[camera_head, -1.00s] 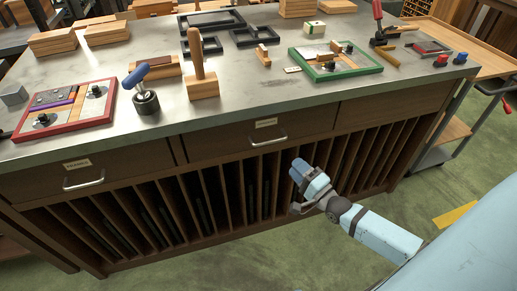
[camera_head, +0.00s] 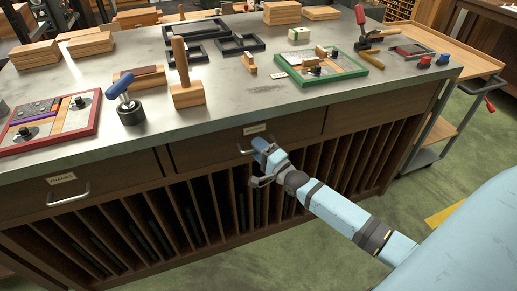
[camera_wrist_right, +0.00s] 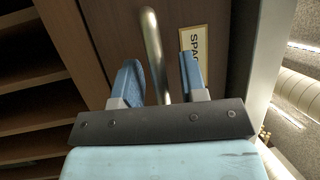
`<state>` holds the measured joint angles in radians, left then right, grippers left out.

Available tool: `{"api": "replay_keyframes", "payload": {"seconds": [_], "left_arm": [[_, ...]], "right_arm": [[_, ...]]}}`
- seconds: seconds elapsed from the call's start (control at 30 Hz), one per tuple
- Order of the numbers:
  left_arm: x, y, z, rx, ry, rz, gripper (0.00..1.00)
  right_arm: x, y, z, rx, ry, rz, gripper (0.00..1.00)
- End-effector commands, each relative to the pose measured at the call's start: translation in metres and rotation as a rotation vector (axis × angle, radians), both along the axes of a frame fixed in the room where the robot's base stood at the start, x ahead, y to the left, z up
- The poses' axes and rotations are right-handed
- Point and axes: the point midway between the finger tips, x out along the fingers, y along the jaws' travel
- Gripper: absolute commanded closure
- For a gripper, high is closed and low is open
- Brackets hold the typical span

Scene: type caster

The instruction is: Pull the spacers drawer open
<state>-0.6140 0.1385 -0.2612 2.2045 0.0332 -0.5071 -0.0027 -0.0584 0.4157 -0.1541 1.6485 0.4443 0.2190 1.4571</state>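The spacers drawer (camera_head: 205,152) is the middle drawer under the bench top and looks shut, its front flush with the bench. Its label (camera_wrist_right: 192,42) shows "SPAC" in the right wrist view, partly hidden by a finger. My right gripper (camera_head: 258,161) is at the drawer's handle. In the right wrist view the metal bar handle (camera_wrist_right: 152,45) runs between the two blue fingers of the gripper (camera_wrist_right: 161,82). The fingers are apart, with gaps on both sides of the bar. My left gripper is not in view.
The frames drawer (camera_head: 95,183) with its own handle is at the left. Open vertical slots (camera_head: 215,210) lie below the drawers. The bench top (camera_head: 230,98) holds trays, wooden blocks and tools. Green floor in front is clear.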

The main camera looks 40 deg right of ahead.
Motion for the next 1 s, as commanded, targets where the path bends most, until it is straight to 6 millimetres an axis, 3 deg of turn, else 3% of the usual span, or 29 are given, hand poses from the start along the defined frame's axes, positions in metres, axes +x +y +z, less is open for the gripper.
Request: {"api": "replay_keyframes", "payload": {"seconds": [0.07,0.23,0.47,0.63,0.77,1.0], "left_arm": [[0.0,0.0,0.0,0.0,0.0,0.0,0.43],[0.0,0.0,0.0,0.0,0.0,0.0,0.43],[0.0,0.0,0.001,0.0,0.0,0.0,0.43],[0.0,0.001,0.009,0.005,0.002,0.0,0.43],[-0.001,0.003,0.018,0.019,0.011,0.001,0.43],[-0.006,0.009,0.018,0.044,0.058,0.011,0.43]], "right_arm": [[0.0,0.0,0.0,0.0,0.0,0.0,0.61],[0.0,0.0,0.0,0.0,0.0,0.0,1.0],[-0.002,0.0,0.0,0.001,0.0,0.0,1.0],[-0.016,0.004,0.002,0.002,0.002,0.0,1.0],[-0.042,0.01,0.004,0.002,0.005,0.0,1.0],[-0.11,0.026,0.005,0.001,0.008,0.0,1.0]]}}
